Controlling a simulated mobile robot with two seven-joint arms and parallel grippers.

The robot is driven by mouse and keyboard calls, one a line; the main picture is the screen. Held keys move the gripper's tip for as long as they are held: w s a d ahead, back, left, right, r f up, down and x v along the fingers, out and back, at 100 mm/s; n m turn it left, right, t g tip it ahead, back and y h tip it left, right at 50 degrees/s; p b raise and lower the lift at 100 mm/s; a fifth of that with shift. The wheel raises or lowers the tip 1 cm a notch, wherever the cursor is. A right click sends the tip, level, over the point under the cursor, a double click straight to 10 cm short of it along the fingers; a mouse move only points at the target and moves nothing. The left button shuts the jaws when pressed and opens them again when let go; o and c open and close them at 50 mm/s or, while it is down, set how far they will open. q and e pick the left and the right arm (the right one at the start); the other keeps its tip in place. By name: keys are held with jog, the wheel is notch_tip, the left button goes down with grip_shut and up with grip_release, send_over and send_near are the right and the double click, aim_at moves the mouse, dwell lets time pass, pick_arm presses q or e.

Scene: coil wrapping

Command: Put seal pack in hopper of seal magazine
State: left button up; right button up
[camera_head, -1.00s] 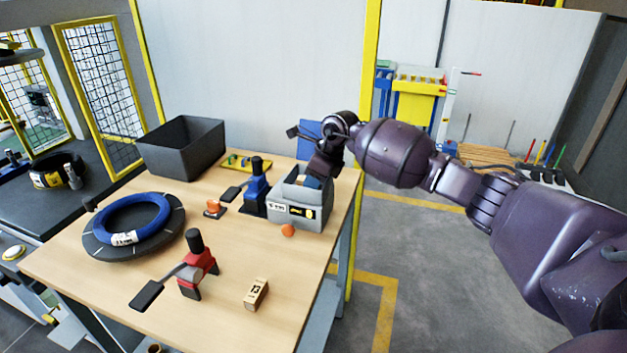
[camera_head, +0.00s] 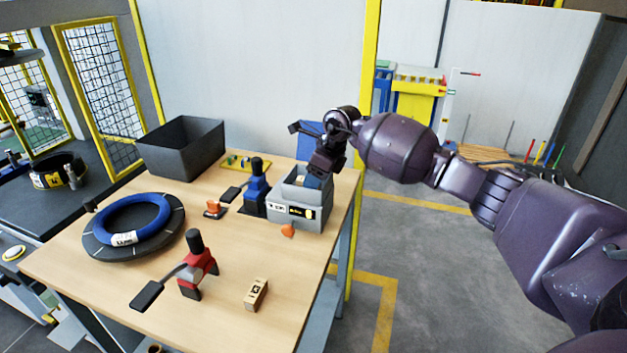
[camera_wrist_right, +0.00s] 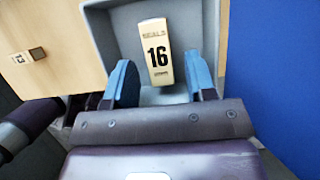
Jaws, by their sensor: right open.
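The seal magazine is a grey box with an open hopper (camera_head: 315,214) at the back right of the table. A cream seal pack (camera_wrist_right: 157,52) marked "SEALS 16" lies inside the grey hopper walls in the right wrist view. My right gripper (camera_wrist_right: 160,78) is open, its two blue fingers spread on either side of the pack's lower part, with gaps visible. My left gripper is not in view.
A blue-and-black hand tool (camera_head: 254,190) stands just left of the magazine, and an orange piece (camera_head: 288,230) is in front. A red tool (camera_head: 197,268), a blue coil (camera_head: 131,218) and a dark bin (camera_head: 182,150) are farther left.

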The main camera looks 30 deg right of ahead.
jog(key=v, duration=1)
jog(key=shift+r, duration=0.3)
jog(key=shift+s+d, duration=0.1)
